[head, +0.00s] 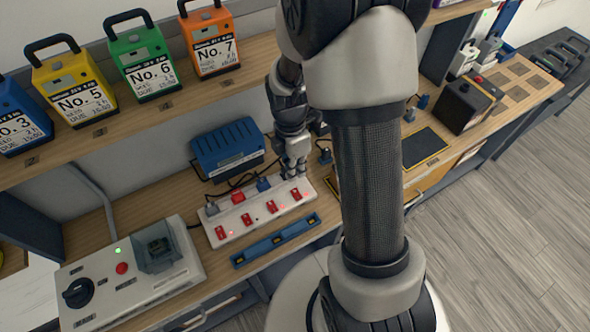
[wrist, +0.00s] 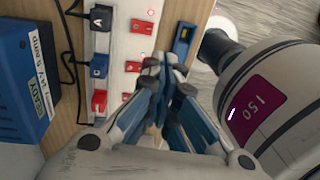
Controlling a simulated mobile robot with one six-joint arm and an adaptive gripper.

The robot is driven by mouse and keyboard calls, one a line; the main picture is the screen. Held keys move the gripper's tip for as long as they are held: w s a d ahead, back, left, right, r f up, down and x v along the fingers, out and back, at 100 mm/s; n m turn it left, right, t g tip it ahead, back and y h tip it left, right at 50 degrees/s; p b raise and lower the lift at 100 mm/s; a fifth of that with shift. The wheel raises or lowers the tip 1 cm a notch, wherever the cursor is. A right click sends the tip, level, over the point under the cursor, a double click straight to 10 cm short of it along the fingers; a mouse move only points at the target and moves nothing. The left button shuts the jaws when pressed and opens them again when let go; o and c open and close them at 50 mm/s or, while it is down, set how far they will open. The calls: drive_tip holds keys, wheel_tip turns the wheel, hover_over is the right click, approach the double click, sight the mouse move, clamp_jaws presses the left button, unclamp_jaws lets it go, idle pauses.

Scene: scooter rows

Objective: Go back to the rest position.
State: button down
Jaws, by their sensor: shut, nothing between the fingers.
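My gripper (head: 294,172) is at the right end of a white power strip (head: 259,208), over or touching it; I cannot tell which. In the wrist view its fingers (wrist: 162,64) are closed together with nothing between them, beside the strip's row of red switches. A grey plug (head: 211,208), a red plug (head: 237,196) and a blue plug (head: 264,184) sit along the strip's back side. Several red switches line its front side. My arm hides part of the bench to the right.
A blue charger box (head: 228,148) stands behind the strip and a blue level-like bar (head: 276,240) lies in front. A white control unit (head: 130,275) is at the left. Numbered battery packs (head: 75,90) stand on the shelf above. A black box (head: 463,107) is at the right.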

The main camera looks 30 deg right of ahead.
idle(0.3)
drive_tip(key=s+a+r+m+t, duration=0.1)
drive_tip(key=s+a+r+m, duration=0.1)
drive_tip(key=r+m, duration=0.35)
drive_tip(key=s+a+r+m+t, duration=0.2)
drive_tip(key=r+m, duration=0.1)
drive_tip(key=r, duration=0.6)
drive_tip(key=s+a+r+m+t+b, duration=0.1)
drive_tip(key=s+a+r+m+t, duration=0.2)
drive_tip(key=s+r+m, duration=0.4)
drive_tip(key=shift+s+a+r+m, duration=0.35)
drive_tip(key=shift+s+m, duration=1.1)
drive_tip(key=shift+s, duration=0.35)
